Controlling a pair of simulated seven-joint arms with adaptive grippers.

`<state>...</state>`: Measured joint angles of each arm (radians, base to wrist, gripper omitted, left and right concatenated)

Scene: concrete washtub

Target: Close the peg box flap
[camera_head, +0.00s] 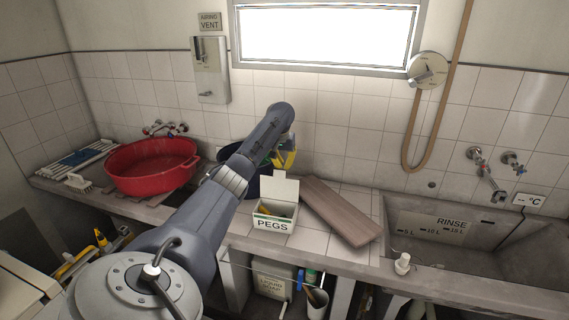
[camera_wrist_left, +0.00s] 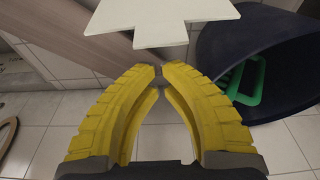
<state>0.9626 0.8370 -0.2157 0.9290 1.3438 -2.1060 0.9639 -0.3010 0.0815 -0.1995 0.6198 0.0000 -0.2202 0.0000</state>
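The white peg box (camera_head: 272,225), marked PEGS, stands on the counter with some pegs visible inside. Its white flap (camera_head: 280,187) is open and stands up at the back of the box. In the left wrist view the flap (camera_wrist_left: 170,20), with a notched edge, shows just beyond the fingertips. I cannot tell whether they touch it. My left gripper (camera_head: 284,158) is behind and above the flap in the head view. Its yellow fingers (camera_wrist_left: 160,73) are brought together at the tips with nothing seen between them. My right gripper is not in view.
A dark blue bucket (camera_wrist_left: 240,45) holding something green is beside the gripper. A brown board (camera_head: 340,210) lies right of the box. A red basin (camera_head: 150,168) is at left, the RINSE sink (camera_head: 440,235) at right.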

